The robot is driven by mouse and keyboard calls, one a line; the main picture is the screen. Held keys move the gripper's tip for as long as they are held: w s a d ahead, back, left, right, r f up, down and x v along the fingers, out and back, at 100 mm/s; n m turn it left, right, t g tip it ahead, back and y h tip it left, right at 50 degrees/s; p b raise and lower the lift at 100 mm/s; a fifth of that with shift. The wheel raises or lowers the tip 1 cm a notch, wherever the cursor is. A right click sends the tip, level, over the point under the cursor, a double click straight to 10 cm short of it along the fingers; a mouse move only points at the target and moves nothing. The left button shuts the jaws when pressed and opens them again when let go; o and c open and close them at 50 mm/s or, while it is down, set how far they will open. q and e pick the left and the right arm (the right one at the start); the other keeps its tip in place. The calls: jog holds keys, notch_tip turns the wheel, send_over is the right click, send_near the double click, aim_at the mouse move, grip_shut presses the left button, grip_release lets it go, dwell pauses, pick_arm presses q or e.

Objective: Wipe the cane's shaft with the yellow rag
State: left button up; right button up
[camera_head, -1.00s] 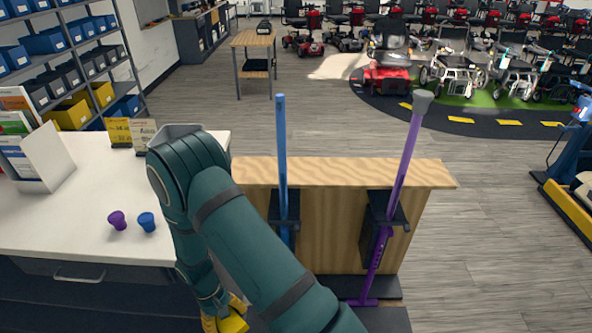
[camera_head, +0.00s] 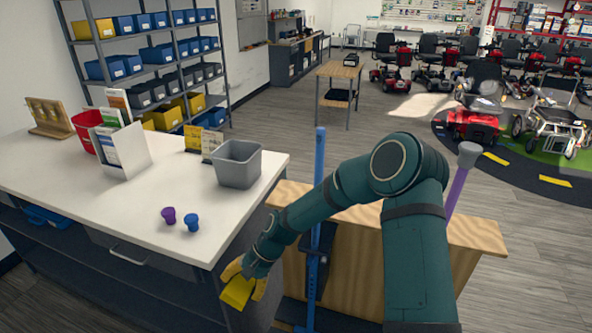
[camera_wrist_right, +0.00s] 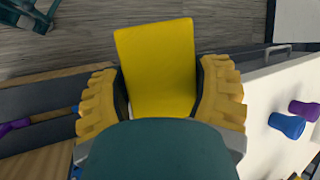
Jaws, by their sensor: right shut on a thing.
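My right gripper (camera_head: 245,280) has yellow ridged fingers and is shut on the yellow rag (camera_head: 237,292), beside the counter's front right corner. In the right wrist view the rag (camera_wrist_right: 157,55) sticks out flat between the two fingers. A blue cane (camera_head: 319,185) stands upright in a dark holder, a short way right of the gripper and apart from it. A purple cane (camera_head: 457,190) with a grey top leans slightly at the right; my right arm hides its lower part. My left gripper is out of view.
The wooden stand (camera_head: 480,235) is partly behind my arm. Open floor lies beyond it.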

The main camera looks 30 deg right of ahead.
jog(key=w+r+m+t, duration=0.1)
jog(key=r+t, duration=0.1)
jog(key=w+d+r+m+t, duration=0.1)
jog(key=r+m+t, duration=0.1)
jog(key=r, duration=0.1)
jog(key=r+m+t, duration=0.1)
jog(key=r+t, duration=0.1)
jog(key=r, duration=0.1)
jog(key=shift+w+d, duration=0.2)
jog(key=shift+w, duration=0.2)
jog(key=shift+w+d+r+m+t+h, duration=0.2)
jog(key=shift+r+m+t, duration=0.25)
jog(key=shift+r, duration=0.3)
jog(key=shift+w+d+r+m+t+h, duration=0.1)
jog(key=shift+r+m+t+h, duration=0.1)
jog(key=shift+r+m+t, duration=0.4)
jog(key=s+d+r+m+t+h, duration=0.25)
jog(key=d+r+h, duration=0.2)
jog(key=r, duration=0.35)
jog(key=s+d+r+m+t+h+p, duration=0.1)
jog(key=s+d+r+m+t+h, duration=0.15)
jog(key=r+m+h, duration=0.4)
jog(key=s+d+r+t+h, duration=0.25)
jog(key=d+r+h, duration=0.2)
jog(key=r, duration=0.55)
jog(key=shift+g+y, duration=0.3)
jog(key=shift+y, duration=0.05)
jog(key=shift+w+d+p, duration=0.5)
jog(key=shift+w+d, duration=1.3)
jog(key=shift+d, duration=0.3)
